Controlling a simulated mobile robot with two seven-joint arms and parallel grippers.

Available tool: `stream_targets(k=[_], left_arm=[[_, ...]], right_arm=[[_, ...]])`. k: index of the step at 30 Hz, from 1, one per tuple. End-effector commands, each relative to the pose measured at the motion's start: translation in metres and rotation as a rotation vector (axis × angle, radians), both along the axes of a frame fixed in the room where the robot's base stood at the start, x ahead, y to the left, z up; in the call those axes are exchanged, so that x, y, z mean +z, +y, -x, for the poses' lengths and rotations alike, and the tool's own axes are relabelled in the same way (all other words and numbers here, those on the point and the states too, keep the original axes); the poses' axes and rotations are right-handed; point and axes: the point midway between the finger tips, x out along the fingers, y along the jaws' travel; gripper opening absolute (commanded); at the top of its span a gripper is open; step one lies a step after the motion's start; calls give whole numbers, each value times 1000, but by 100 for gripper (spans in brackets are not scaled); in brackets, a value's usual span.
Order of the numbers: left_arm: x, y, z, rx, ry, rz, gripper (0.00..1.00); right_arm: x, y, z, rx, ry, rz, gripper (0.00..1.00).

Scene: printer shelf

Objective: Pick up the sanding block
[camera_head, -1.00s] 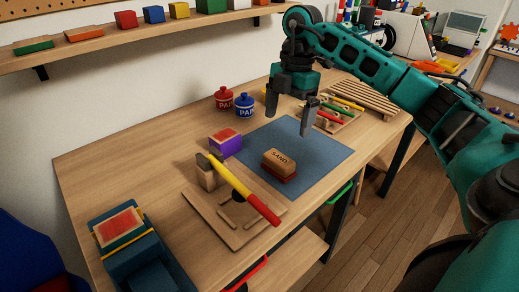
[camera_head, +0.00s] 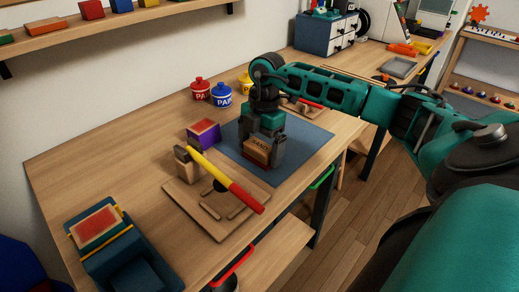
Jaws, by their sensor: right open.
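The sanding block (camera_head: 257,151) is a small wooden block with dark lettering and a red underside. It sits on the blue-grey mat (camera_head: 305,146) on the workbench. My right gripper (camera_head: 262,155) is directly over the block, pointing down, with its fingers on either side of it. The fingers are open, and the gripper partly covers the block. I cannot tell whether either finger touches it. My left gripper is not in view.
A hammer (camera_head: 228,180) with a yellow and red handle lies on a wooden board (camera_head: 200,217) just left of the mat. A purple block (camera_head: 204,133), paint pots (camera_head: 222,96) and a blue box (camera_head: 120,262) stand on the bench. A wall shelf (camera_head: 125,24) runs above.

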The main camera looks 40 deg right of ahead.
Motion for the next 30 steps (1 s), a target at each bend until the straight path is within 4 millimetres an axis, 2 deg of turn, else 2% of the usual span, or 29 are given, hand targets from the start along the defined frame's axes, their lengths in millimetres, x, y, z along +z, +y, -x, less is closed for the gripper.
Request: stream_targets(k=[3, 9, 23, 30], left_arm=[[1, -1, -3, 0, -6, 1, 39], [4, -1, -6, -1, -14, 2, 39], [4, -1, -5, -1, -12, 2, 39], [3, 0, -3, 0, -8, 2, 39]], right_arm=[[-7, 1, 0, 0, 0, 0, 100], [-7, 1, 0, 0, 0, 1, 100], [-7, 0, 0, 0, -1, 1, 58], [-6, 0, 0, 0, -2, 1, 57]])
